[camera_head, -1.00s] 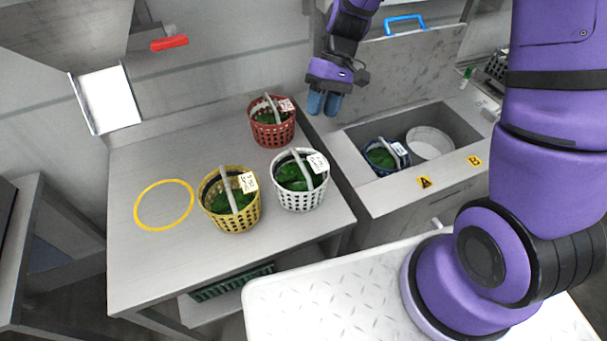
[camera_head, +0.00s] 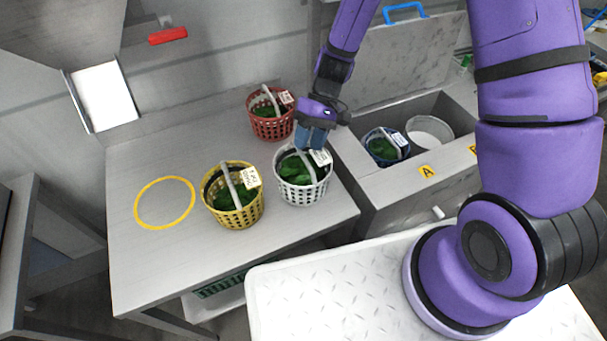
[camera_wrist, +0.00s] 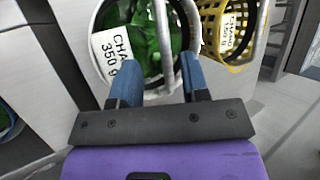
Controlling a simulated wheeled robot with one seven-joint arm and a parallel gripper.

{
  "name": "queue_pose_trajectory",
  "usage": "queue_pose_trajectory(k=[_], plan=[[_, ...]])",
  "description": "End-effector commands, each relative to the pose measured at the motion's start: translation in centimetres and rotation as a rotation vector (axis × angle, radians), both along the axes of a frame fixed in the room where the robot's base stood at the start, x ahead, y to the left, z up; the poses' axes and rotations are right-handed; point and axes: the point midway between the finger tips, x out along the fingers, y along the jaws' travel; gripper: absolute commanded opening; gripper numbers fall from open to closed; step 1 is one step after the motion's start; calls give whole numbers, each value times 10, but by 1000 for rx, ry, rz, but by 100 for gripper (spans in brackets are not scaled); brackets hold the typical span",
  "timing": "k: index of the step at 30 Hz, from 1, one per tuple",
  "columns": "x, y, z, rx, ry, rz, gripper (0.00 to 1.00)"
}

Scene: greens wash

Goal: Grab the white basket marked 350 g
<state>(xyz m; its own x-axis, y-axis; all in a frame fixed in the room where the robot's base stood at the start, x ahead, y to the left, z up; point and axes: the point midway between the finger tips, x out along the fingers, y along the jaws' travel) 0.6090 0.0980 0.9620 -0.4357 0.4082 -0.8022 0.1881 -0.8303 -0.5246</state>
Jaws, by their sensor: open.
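The white basket (camera_head: 302,190) holds green leaves and stands on the grey table's right part, near its front edge. In the wrist view its tag (camera_wrist: 113,58) reads "CHA.." and "350 g", and its handle (camera_wrist: 163,32) runs between my fingers. My gripper (camera_head: 312,140) is open, with blue fingertips just above the back of this basket. In the wrist view the open fingers (camera_wrist: 160,85) reach over the near rim, one on each side of the handle. I cannot tell whether they touch it.
A yellow basket (camera_head: 237,213) stands close on the left and a red one (camera_head: 270,127) behind. A blue basket (camera_head: 386,154) and a white round container (camera_head: 427,133) are in the sink at right. A yellow ring (camera_head: 139,212) marks clear table at left.

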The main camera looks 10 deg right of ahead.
Motion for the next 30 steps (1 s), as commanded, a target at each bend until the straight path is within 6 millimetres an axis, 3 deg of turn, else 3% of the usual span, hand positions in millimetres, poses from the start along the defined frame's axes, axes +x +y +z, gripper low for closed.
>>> queue_pose_trajectory(k=[9, 17, 18, 23, 30], plan=[[-19, 20, -29, 0, 3, 1, 42], [-20, 21, -31, 0, 0, 1, 42], [-20, 21, -31, 0, 0, 1, 39], [-20, 21, -31, 0, 0, 0, 3], [-19, 21, -31, 0, 0, 1, 0]])
